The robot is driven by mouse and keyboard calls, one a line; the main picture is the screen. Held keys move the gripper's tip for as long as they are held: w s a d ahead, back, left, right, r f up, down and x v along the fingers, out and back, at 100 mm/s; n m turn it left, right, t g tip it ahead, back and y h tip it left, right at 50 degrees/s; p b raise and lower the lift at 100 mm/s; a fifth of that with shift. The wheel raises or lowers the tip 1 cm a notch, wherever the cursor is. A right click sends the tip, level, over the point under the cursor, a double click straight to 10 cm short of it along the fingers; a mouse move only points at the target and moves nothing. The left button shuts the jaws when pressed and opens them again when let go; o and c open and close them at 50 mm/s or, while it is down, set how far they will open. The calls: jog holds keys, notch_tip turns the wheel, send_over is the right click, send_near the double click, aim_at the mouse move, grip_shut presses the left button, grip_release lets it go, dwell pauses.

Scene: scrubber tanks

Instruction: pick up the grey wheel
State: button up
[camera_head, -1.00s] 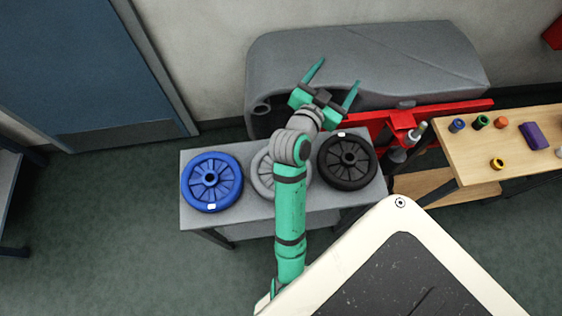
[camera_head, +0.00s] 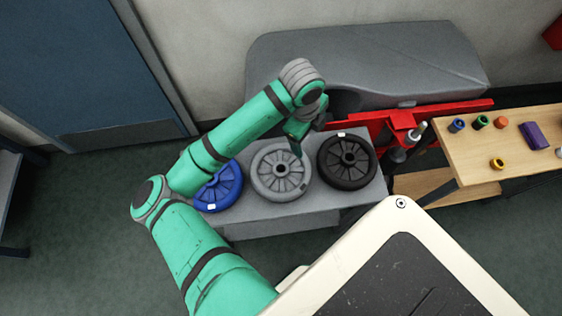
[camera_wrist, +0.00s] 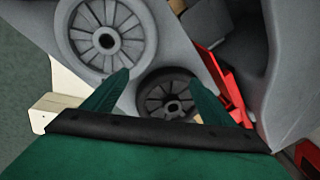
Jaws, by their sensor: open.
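The grey wheel (camera_head: 273,185) lies flat on the grey bench (camera_head: 265,212), between the blue wheel (camera_head: 219,187) and the black wheel (camera_head: 347,172). It also shows in the wrist view (camera_wrist: 134,44), at the upper left, beyond my left finger. My gripper (camera_head: 297,148) is above the bench near the far right part of the grey wheel's rim; my arm partly hides it. In the wrist view my gripper (camera_wrist: 162,82) is open and empty, its fingers spread, with the black wheel (camera_wrist: 166,82) showing between them. My arm covers part of the blue wheel.
A large grey tank (camera_head: 400,65) stands behind the bench. A red frame (camera_head: 370,120) runs beside it. A wooden table (camera_head: 510,140) with small coloured parts is at right. A blue door (camera_head: 80,70) is at left. Green floor (camera_head: 70,240) is clear at left.

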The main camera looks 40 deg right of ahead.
jog(key=w+a+y, duration=0.2)
jog(key=a, duration=0.2)
send_over(292, 159)
jog(key=shift+m, duration=0.4)
notch_tip(292, 159, down, 5)
jog(key=shift+f, duration=3.1)
jog(key=shift+d, duration=0.1)
jog(key=c, duration=1.4)
